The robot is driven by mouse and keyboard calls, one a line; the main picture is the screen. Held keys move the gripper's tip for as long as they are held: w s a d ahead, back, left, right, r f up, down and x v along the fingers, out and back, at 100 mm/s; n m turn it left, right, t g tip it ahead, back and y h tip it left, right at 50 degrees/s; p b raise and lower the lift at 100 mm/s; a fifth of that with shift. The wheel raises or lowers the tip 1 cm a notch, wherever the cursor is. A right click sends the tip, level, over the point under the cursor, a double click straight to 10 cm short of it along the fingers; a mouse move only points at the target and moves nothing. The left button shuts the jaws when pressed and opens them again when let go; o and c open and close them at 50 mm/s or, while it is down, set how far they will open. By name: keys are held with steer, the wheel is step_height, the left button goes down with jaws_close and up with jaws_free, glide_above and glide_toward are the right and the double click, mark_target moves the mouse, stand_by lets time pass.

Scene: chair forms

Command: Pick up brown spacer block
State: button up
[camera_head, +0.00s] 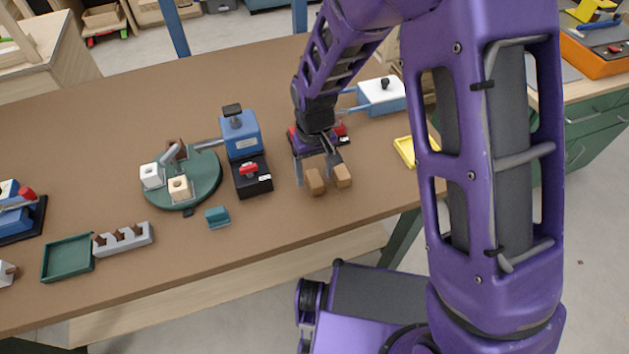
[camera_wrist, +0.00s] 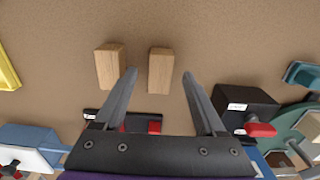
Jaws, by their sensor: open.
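Two small brown wooden blocks stand side by side near the front of the table. The left one (camera_head: 315,182) shows at the right in the wrist view (camera_wrist: 160,71). The right one (camera_head: 342,176) shows at the left in the wrist view (camera_wrist: 109,67). My gripper (camera_head: 318,171) is open and empty just behind them. In the wrist view, its fingertips (camera_wrist: 160,74) lie to either side of the right-hand block, with the left finger passing between the two blocks. I cannot tell how far the fingertips are above the table.
A black-based blue fixture (camera_head: 241,134) and a teal block (camera_head: 217,217) are left of my gripper. A green round plate (camera_head: 206,185) carries small blocks. A grey notched rack (camera_head: 124,238) and green tray (camera_head: 67,258) lie farther left; a yellow tray (camera_head: 404,152) lies right.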

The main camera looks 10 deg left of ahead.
step_height(320, 180, down, 2)
steer(key=shift+f, duration=0.15)
jaws_close()
stand_by(0.3)
